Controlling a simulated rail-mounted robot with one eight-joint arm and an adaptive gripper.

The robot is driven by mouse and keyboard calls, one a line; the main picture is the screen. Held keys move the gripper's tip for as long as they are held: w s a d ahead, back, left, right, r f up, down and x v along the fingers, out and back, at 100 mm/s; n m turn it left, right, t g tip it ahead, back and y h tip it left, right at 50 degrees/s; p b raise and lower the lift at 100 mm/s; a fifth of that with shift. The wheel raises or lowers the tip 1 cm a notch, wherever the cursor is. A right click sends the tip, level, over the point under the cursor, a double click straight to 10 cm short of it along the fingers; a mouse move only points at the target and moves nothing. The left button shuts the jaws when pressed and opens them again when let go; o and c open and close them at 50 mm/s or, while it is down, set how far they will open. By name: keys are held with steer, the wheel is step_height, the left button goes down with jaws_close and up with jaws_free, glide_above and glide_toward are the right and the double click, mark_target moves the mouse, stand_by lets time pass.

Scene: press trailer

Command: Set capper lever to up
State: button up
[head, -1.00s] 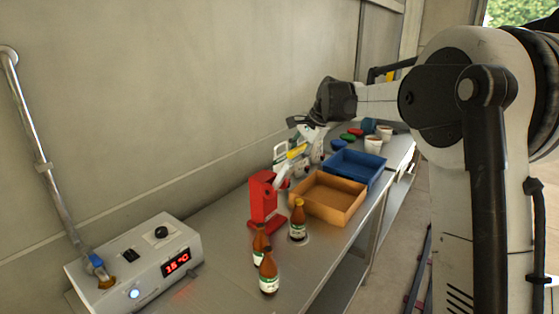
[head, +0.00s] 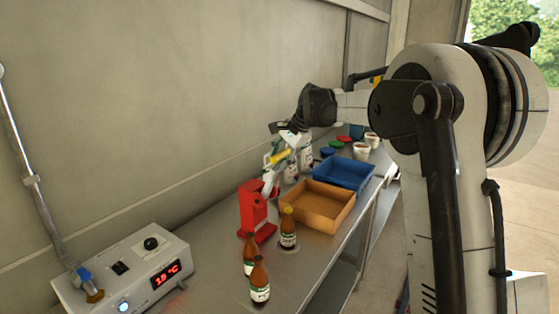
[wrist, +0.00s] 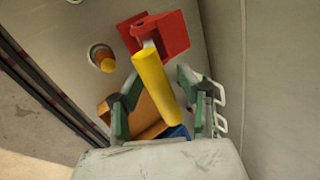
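The red capper (head: 256,212) stands on the metal bench, and its lever rises from it toward the wall and back. The lever's yellow handle (head: 281,157) is at my gripper (head: 273,154). In the wrist view the yellow handle (wrist: 157,85) lies between the two green-padded fingers of my gripper (wrist: 157,80), with gaps on both sides. The gripper is open around the handle, not closed on it. The red capper body (wrist: 172,33) shows beyond the handle's far end.
Three brown bottles (head: 288,230) stand in front of the capper. An orange bin (head: 318,207) and a blue bin (head: 343,173) sit to its right. A box with a red display (head: 125,270) is at the near left. The wall runs close behind the bench.

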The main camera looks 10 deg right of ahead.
steer(key=shift+o, duration=0.2)
steer(key=shift+s+d+r, duration=0.1)
steer(key=v, duration=1.1)
steer(key=shift+r, duration=0.3)
steer(key=shift+s+d, duration=0.1)
steer(key=shift+s, duration=0.05)
steer(key=s+a+f+n+t+h+b, duration=0.1)
steer(key=s+a+f+n+b, duration=0.15)
steer(key=s, duration=0.95)
steer(key=s+a+f+n+h+b, duration=0.15)
steer(key=s+f+n, duration=0.25)
steer(key=s, duration=0.8)
steer(key=s+a+f+n+t+h+b, duration=0.1)
steer(key=s+f+n, duration=0.4)
steer(key=s+f, duration=1)
steer(key=s, duration=0.3)
steer(key=shift+s+a+f+t, duration=0.2)
steer(key=shift+f+t, duration=0.05)
steer(key=shift+t, duration=0.15)
